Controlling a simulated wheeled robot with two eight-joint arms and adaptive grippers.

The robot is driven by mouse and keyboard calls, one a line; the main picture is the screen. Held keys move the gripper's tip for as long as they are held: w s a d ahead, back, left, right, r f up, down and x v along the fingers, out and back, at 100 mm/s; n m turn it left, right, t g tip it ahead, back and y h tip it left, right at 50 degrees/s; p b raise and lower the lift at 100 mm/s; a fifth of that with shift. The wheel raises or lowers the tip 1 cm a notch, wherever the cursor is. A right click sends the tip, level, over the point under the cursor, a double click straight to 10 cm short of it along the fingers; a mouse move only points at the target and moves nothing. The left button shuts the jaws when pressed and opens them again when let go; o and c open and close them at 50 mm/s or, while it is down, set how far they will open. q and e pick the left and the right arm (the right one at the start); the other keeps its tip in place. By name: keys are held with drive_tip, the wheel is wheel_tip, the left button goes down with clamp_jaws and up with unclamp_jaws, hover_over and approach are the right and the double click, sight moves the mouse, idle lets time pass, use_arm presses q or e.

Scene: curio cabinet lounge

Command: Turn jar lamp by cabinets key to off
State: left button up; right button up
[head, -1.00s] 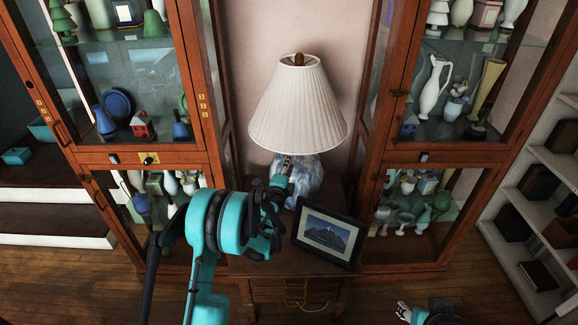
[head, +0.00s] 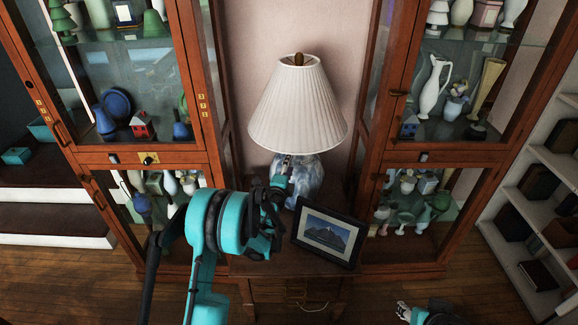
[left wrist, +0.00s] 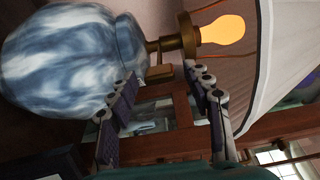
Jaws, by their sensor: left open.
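The jar lamp (head: 300,185) stands on a dark wooden table between two cabinets, with a blue-and-white jar body and a pleated white shade (head: 298,108). In the left wrist view the jar (left wrist: 65,62) lies sideways at the left, and the bulb (left wrist: 222,30) glows orange on a brass neck. A small brass piece, apparently the key (left wrist: 160,74), sticks out below the neck. My left gripper (head: 282,168) is at the upper jar, below the shade. In the wrist view its open fingers (left wrist: 160,78) are on either side of the key's end; contact is unclear. My right gripper (head: 403,309) is low, its jaws unclear.
A framed mountain picture (head: 328,232) leans on the table right of my left gripper. Glass-fronted cabinets (head: 205,190) full of ornaments flank the lamp closely. A white bookshelf (head: 500,235) stands at the right. Wooden floor is clear in front.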

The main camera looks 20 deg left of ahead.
use_arm(q)
drive_tip(key=s, duration=0.7)
drive_tip(key=shift+s, duration=0.25)
drive_tip(key=s+a+r+n+g+y, duration=0.4)
drive_tip(key=s+a+r+n+y, duration=0.1)
drive_tip(key=s+r+n, duration=0.7)
drive_tip(key=s+d+f+n+g+h, duration=0.1)
drive_tip(key=s+d+f+n+g, duration=0.1)
drive_tip(key=s, duration=0.6)
drive_tip(key=s+d+f+n+g+h, duration=0.2)
drive_tip(key=s+d, duration=0.3)
drive_tip(key=s, duration=0.4)
drive_tip(key=s+d+f+n+g+h, duration=0.2)
drive_tip(key=s+d+f+g, duration=0.1)
drive_tip(key=s, duration=0.5)
drive_tip(key=shift+s+d+f, duration=0.2)
drive_tip(key=shift+s+f, duration=0.1)
drive_tip(key=shift+f, duration=0.55)
